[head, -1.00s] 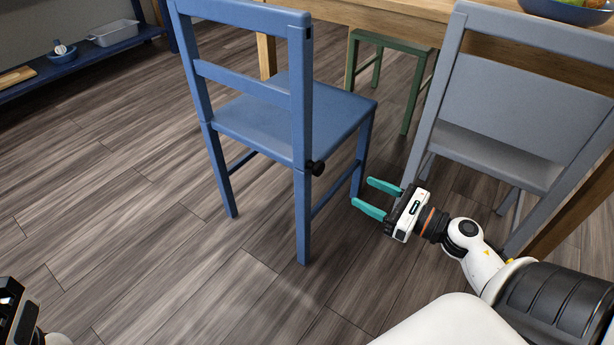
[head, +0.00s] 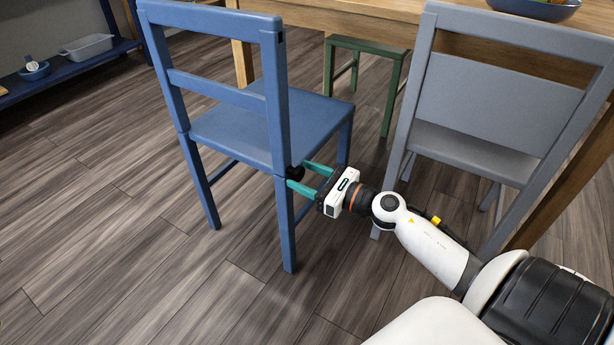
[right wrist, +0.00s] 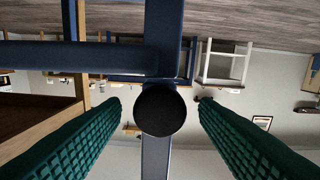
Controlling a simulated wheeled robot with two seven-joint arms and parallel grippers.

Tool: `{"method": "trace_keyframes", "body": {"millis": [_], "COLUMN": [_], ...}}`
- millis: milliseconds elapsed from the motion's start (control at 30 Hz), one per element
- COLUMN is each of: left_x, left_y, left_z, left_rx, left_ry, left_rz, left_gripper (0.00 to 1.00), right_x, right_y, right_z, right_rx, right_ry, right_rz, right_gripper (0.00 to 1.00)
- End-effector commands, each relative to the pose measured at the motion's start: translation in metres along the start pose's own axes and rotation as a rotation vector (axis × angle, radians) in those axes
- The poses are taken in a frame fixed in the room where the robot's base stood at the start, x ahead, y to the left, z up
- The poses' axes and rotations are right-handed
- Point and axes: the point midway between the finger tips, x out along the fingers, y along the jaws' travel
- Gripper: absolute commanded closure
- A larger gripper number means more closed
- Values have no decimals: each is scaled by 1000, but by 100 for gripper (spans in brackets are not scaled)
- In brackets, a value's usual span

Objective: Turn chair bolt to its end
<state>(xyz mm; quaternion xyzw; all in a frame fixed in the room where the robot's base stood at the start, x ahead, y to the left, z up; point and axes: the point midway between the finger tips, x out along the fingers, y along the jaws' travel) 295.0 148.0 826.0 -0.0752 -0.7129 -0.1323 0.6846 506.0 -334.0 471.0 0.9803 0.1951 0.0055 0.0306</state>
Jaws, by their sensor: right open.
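The blue chair (head: 278,130) stands upright on the wood floor. Its black bolt knob (head: 296,173) sticks out of the leg just below the seat. In the right wrist view the round black knob (right wrist: 160,110) is centred in front of the blue leg. My right gripper (head: 303,174) is open, with its teal fingers pointing at the leg. In the right wrist view my right gripper (right wrist: 158,108) has one finger on each side of the knob, with a gap on both sides. In the head view the fingers partly hide the knob. My left gripper is not in view.
A grey chair (head: 490,95) stands to the right of my right gripper. A wooden table (head: 390,8) and a green stool (head: 368,47) are behind. A blue shelf (head: 70,70) stands at the far left. The floor at left front is clear.

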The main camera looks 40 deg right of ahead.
Motion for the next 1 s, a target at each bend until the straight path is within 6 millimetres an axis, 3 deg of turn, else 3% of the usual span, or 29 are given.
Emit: {"method": "trace_keyframes", "body": {"millis": [100, 367, 767, 1000], "left_x": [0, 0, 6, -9], "left_y": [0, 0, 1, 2], "left_z": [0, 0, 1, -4], "left_rx": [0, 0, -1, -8], "left_ry": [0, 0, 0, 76], "left_rz": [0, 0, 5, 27], "left_gripper": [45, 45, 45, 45], "right_x": [0, 0, 0, 0], "right_y": [0, 0, 0, 1], "right_z": [0, 0, -2, -4], "right_rx": [0, 0, 80, 256], "right_ry": [0, 0, 0, 1], "right_rz": [0, 0, 1, 1], "right_gripper": [47, 89, 89, 89]}}
